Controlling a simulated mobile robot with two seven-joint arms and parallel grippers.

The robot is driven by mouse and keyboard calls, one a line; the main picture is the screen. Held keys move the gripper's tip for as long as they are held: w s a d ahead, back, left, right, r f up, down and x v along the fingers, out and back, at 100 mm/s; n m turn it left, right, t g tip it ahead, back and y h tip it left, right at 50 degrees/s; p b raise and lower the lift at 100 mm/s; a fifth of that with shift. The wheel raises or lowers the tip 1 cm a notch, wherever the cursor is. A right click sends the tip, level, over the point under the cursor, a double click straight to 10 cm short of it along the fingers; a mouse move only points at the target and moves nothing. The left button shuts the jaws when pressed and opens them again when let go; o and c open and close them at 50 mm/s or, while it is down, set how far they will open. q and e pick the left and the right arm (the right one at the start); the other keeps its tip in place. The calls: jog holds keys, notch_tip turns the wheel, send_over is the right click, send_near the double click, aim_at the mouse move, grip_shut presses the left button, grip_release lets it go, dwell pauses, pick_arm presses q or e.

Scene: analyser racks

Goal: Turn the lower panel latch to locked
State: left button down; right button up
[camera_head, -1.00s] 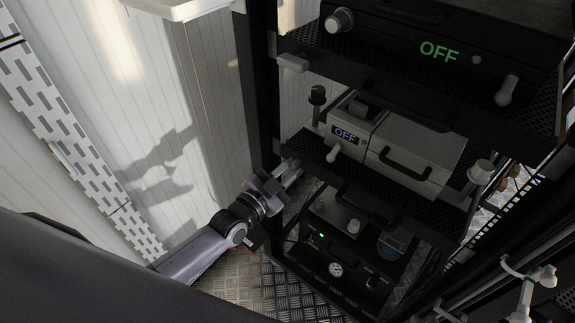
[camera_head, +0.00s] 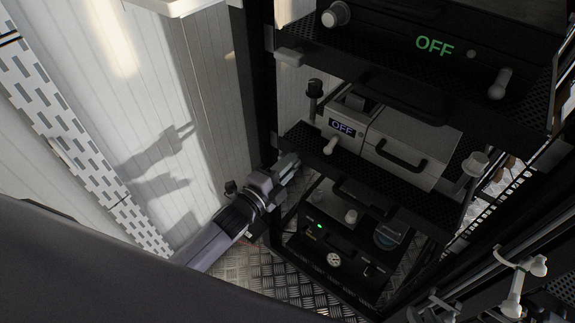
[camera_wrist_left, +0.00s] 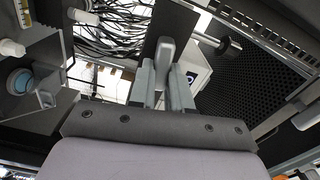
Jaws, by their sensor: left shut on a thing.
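My left gripper (camera_head: 288,165) is at the left post of the rack, just below the middle shelf. In the left wrist view its two grey fingers (camera_wrist_left: 164,88) are shut on a light grey upright lever, which I take to be the lower panel latch (camera_wrist_left: 165,50). The lever's top stands out between and beyond the fingertips. In the head view the gripper hides the latch, so its angle there cannot be told. A similar light grey block (camera_head: 289,56), perhaps an upper latch, sits higher on the same post. My right gripper is not in view.
The middle shelf carries a grey instrument with an OFF display (camera_head: 342,128). A black unit with a gauge (camera_head: 333,260) and green light stands below. A black unit marked OFF (camera_head: 434,46) is above. A white ribbed wall (camera_head: 130,90) lies left, with free room before it.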

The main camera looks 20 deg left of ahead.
pick_arm(q)
jog(key=shift+f+m, duration=0.15)
jog(key=shift+m, duration=0.65)
jog(key=c, duration=1.1)
grip_release()
jog(key=shift+o, duration=0.2)
jog(key=shift+s, duration=0.1)
jog(key=v, duration=0.7)
